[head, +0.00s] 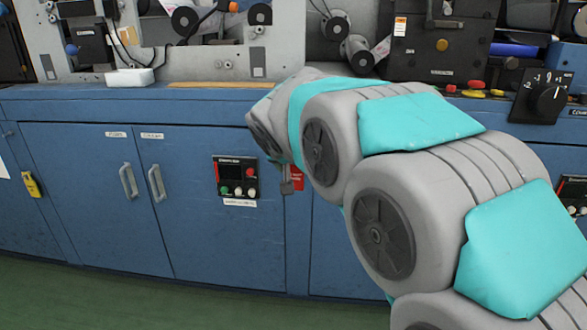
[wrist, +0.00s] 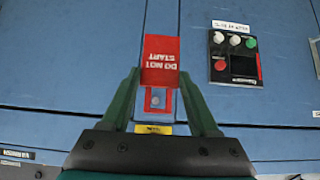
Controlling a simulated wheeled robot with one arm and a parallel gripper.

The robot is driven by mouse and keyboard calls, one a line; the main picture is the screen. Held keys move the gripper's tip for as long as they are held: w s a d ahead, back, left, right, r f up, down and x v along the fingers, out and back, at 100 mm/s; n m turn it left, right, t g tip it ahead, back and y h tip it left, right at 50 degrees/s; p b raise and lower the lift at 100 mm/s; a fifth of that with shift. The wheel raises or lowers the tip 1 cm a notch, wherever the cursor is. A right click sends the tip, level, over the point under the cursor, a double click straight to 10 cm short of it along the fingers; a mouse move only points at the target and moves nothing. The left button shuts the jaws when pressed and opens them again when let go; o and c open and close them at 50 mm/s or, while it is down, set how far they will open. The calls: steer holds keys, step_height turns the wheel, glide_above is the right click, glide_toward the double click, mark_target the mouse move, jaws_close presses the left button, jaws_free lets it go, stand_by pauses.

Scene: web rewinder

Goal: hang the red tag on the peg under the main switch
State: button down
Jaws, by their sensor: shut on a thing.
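The red tag (wrist: 160,62) with white "DO NOT START" lettering, upside down in the wrist view, is between the fingers of my gripper (wrist: 160,78). The gripper is shut on it by its side edges. The tag's end nearer the wrist has a square opening, where a small pale round spot (wrist: 155,99) shows. I cannot tell whether this is the peg or whether it passes through the tag. In the head view the red tag (head: 297,180) shows in front of the blue cabinet, beside my arm. The arm hides most of the gripper there. I cannot make out the main switch.
A black control panel (head: 236,178) with buttons is left of the tag, also in the wrist view (wrist: 234,54). Cabinet door handles (head: 128,182) stick out farther left. A yellow label (wrist: 153,129) lies near the gripper's base. Green floor is clear at lower left.

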steer(key=w+f+p, duration=0.1)
steer(key=w+p, duration=0.2)
steer(key=w, duration=0.6)
steer(key=shift+w+d+f, duration=0.15)
steer(key=shift+w+f, duration=0.1)
steer(key=shift+f, duration=0.15)
stand_by(0.7)
stand_by(0.5)
steer(key=shift+c, duration=0.3)
jaws_free()
steer(key=shift+r, duration=0.1)
